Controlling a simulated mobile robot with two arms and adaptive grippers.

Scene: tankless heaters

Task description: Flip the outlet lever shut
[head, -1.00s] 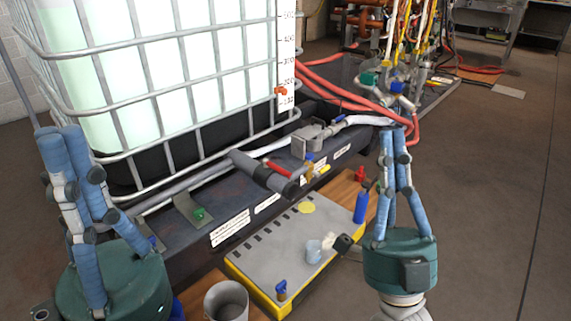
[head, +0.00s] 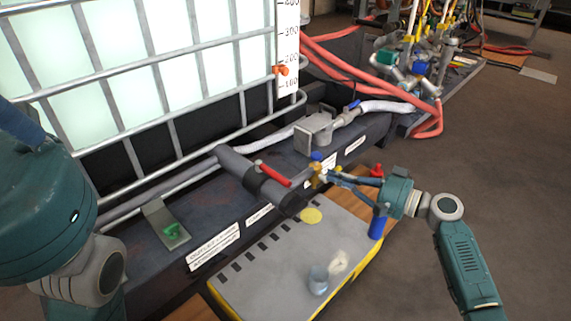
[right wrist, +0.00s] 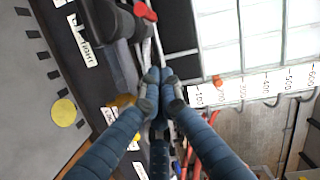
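The grey outlet pipe (head: 238,170) below the tank carries a red lever (head: 273,174), lying slantwise along its right side. A small brass valve with a blue handle (head: 317,157) stands right of the pipe's end. My right gripper (head: 334,177) points left, its fingertips beside the brass valve and right of the red lever. In the right wrist view its blue fingers (right wrist: 160,84) come together at the tips, with nothing visible between them. The red lever (right wrist: 146,12) shows beyond them at the top. My left gripper is at the left edge, mostly cropped; its fingertips are out of frame.
The caged tank (head: 180,60) rises behind the dark beam (head: 205,210). A grey, yellow-edged board (head: 262,265) lies in front, with a clear cup (head: 318,280) on it. A blue bottle (head: 377,226) stands near my right gripper. Red hoses (head: 340,62) run behind.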

